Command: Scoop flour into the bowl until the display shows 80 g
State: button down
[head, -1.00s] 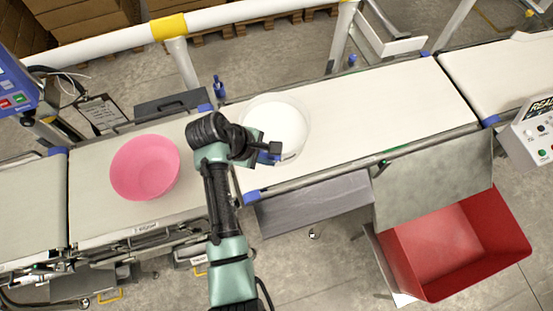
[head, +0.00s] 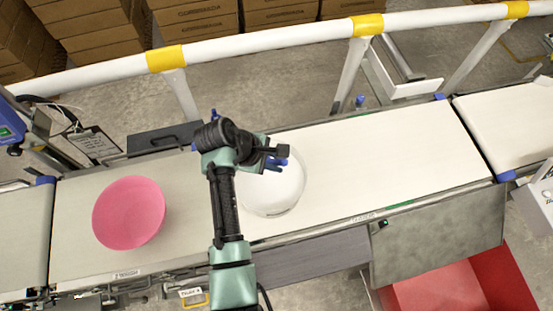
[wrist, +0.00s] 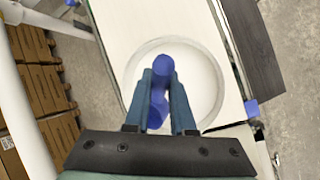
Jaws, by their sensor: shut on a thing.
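A pink bowl (head: 129,213) stands on the left belt section, left of my arm, and looks empty. A round tub of white flour (head: 272,190) stands on the belt to the right of the bowl, and it also shows in the wrist view (wrist: 203,75). My gripper (head: 280,158) is over the tub in the head view. In the wrist view my gripper (wrist: 160,90) is shut on the blue handle of the scoop (wrist: 161,68). The scoop's bowl end is not clearly visible. The weight display cannot be read.
The white belt (head: 400,150) is clear to the right of the tub. A white guard rail (head: 270,40) with yellow bands runs behind. A red bin (head: 465,290) stands at the front right.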

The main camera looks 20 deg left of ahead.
notch_tip(320, 180, down, 12)
jog(key=b, duration=0.9)
jog(key=shift+f, duration=0.25)
jog(key=shift+w+r, duration=0.1)
jog(key=shift+r, duration=0.05)
dwell(0.6)
notch_tip(320, 180, up, 12)
jog(key=p, duration=1.3)
jog(key=shift+r, duration=0.15)
dwell(0.8)
